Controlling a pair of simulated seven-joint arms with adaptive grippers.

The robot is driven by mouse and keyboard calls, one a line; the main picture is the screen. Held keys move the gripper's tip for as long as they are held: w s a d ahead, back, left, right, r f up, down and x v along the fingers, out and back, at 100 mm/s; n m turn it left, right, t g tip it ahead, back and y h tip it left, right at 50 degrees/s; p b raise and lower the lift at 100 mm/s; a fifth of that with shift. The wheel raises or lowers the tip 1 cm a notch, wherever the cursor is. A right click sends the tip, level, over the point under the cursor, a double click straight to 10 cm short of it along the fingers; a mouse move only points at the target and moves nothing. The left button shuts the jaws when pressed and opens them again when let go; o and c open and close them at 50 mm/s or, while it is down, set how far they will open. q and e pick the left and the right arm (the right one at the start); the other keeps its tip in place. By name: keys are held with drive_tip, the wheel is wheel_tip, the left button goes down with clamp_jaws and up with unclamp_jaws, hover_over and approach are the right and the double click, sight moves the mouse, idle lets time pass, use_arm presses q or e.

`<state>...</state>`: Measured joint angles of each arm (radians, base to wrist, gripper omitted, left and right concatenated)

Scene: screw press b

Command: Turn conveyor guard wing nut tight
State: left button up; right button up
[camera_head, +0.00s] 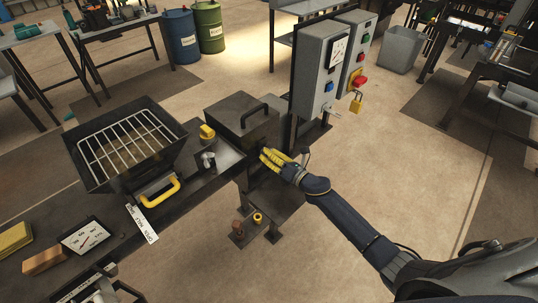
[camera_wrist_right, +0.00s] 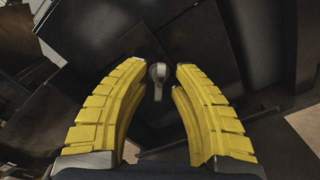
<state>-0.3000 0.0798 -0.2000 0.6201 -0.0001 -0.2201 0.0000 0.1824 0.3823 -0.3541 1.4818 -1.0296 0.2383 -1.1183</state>
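The wing nut (camera_wrist_right: 158,73) is a small grey metal piece with one wing hanging downward, set on a dark metal face in the right wrist view. In that view my right gripper (camera_wrist_right: 160,72) has its two yellow fingers spread on either side of the nut, with a visible gap to each. In the head view my right gripper (camera_head: 266,157) is at the side of the dark guard box (camera_head: 243,122), which has a black handle on top; the nut is hidden there. My left gripper is in neither view.
A grated hopper (camera_head: 180,140) with a yellow handle (camera_head: 160,191) stands left of the box. Grey control boxes (camera_head: 317,75) with a yellow padlock (camera_head: 356,103) stand behind it to the right. Floor right of my arm is clear.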

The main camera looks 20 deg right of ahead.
clamp_jaws()
drive_tip(key=m, duration=0.9)
drive_tip(key=shift+f+m, duration=0.1)
drive_tip(key=shift+m, duration=0.2)
drive_tip(key=m, duration=1)
drive_tip(key=shift+f, duration=0.1)
drive_tip(key=shift+m, duration=0.3)
idle(0.3)
